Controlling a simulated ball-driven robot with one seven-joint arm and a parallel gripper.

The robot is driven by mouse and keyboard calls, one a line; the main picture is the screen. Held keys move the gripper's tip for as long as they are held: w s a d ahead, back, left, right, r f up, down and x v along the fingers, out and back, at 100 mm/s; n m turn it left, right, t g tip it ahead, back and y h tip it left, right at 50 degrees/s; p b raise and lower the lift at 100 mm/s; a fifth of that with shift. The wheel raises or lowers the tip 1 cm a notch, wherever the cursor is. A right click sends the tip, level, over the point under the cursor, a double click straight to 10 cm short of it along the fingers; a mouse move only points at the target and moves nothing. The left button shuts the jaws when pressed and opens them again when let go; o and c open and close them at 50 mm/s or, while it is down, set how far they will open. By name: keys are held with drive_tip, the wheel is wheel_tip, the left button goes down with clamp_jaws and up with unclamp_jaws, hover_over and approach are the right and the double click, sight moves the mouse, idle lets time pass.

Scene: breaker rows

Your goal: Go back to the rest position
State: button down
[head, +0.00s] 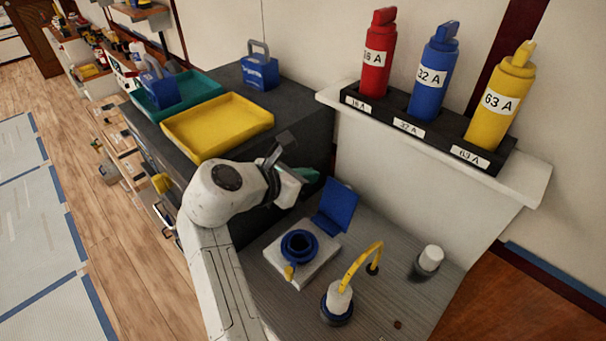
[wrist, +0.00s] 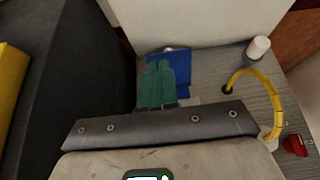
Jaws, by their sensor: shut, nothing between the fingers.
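My arm reaches up and bends over toward the grey bench. My gripper (head: 303,174) is in the air beside the dark cabinet, above and behind the blue socket (head: 299,245). In the wrist view its teal fingers (wrist: 157,84) are together with nothing between them. They overlap the raised blue lid (wrist: 183,64) in that view. The lid also shows in the head view (head: 336,204), standing open behind the socket. My gripper appears apart from the socket and the bench, though its exact height is hard to tell.
A yellow tray (head: 218,124) and a teal tray (head: 192,88) lie on the cabinet. A yellow cable (head: 360,262) arches over the bench beside a white-topped cylinder (head: 431,258). Red (head: 377,58), blue (head: 432,78) and yellow (head: 498,100) cylinders stand in a ledge rack.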

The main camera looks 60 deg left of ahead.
drive_tip(key=shift+s+d+r, duration=0.1)
drive_tip(key=shift+s+r, duration=0.25)
drive_tip(key=shift+r, duration=0.2)
